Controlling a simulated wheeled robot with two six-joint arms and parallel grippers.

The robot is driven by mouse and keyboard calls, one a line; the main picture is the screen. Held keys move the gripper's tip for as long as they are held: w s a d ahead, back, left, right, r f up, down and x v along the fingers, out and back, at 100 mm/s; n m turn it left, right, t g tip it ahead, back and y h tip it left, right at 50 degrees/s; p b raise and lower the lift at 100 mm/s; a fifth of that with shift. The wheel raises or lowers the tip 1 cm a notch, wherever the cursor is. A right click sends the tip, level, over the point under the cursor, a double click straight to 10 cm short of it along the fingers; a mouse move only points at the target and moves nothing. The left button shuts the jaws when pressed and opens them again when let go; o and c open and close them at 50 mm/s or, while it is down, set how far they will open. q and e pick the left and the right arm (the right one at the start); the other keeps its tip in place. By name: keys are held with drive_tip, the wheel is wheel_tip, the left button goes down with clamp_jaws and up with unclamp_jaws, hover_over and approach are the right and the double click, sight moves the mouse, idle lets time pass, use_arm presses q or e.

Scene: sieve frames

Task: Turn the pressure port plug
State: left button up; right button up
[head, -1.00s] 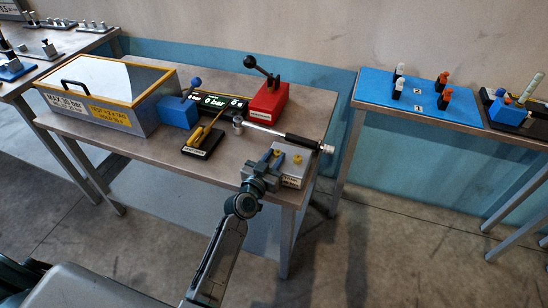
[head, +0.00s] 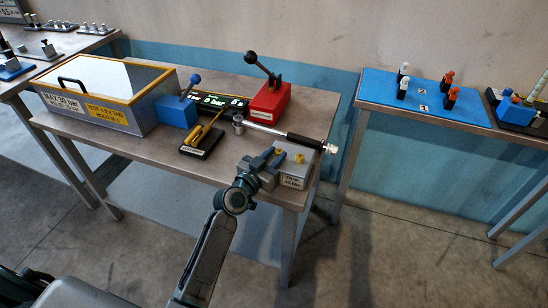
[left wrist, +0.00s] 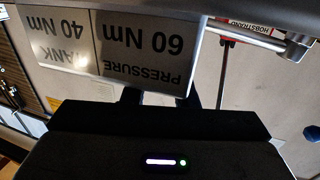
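A pale block (head: 293,174) with a printed front label stands at the right front of the middle table. Two small brass plugs, the left one (head: 281,152) and the right one (head: 299,158), sit on its top. In the left wrist view the label (left wrist: 122,42) shows upside down and reads PRESSURE 60 Nm and TANK 40 Nm. My left gripper (head: 270,155) is beside the block's left side, close to the left plug. Its fingers stand apart in the left wrist view (left wrist: 162,97), with no plug visible between them. My right gripper is not in view.
A torque wrench (head: 305,141) lies behind the block, its handle past the table edge. A black stand (head: 201,141) with a yellow-handled tool, a blue lever box (head: 176,111), a red lever box (head: 270,101) and a lidded case (head: 104,95) fill the rest.

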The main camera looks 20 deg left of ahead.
sight(276, 156)
use_arm(q)
drive_tip(key=o, duration=0.4)
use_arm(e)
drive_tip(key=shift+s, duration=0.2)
use_arm(q)
drive_tip(key=shift+f, duration=0.1)
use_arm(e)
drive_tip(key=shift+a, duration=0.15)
use_arm(q)
drive_tip(key=shift+s+a, duration=0.1)
drive_tip(key=shift+s, duration=0.3)
drive_tip(key=b+v, duration=0.1)
drive_tip(key=v, duration=0.2)
drive_tip(key=shift+f, duration=0.15)
drive_tip(key=v, duration=0.7)
drive_tip(key=shift+r+b, duration=0.25)
drive_tip(key=shift+b, duration=0.15)
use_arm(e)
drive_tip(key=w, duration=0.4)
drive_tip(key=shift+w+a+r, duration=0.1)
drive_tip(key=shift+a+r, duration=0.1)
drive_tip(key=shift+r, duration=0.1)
